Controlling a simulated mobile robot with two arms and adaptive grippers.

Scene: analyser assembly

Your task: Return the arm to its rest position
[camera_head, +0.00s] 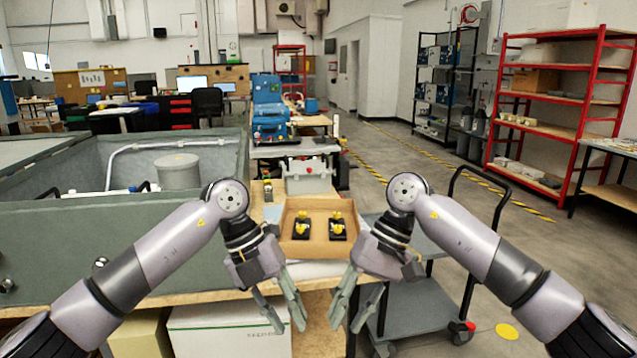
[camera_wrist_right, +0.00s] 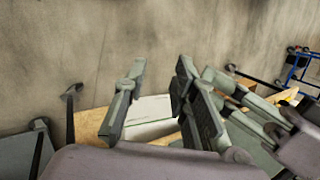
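In the head view both arms reach forward and bend down at the wrists. My left gripper (camera_head: 290,328) hangs over the bench's front edge, its fingers apart and nothing between them. My right gripper (camera_head: 341,328) hangs to its right, also with fingers apart and empty. The two grippers do not touch in the head view. In the right wrist view the right gripper's fingers (camera_wrist_right: 160,68) are spread, with a gap between them. Both hang in front of a shallow brown box (camera_head: 291,249) holding two black-and-yellow parts (camera_head: 302,228) (camera_head: 338,229), without touching those parts.
A large grey-green casing (camera_head: 60,238) with a cylinder (camera_head: 179,172) fills the left. A grey cart (camera_head: 421,310) with a black handle stands at the right. A white box (camera_head: 222,330) is below the bench.

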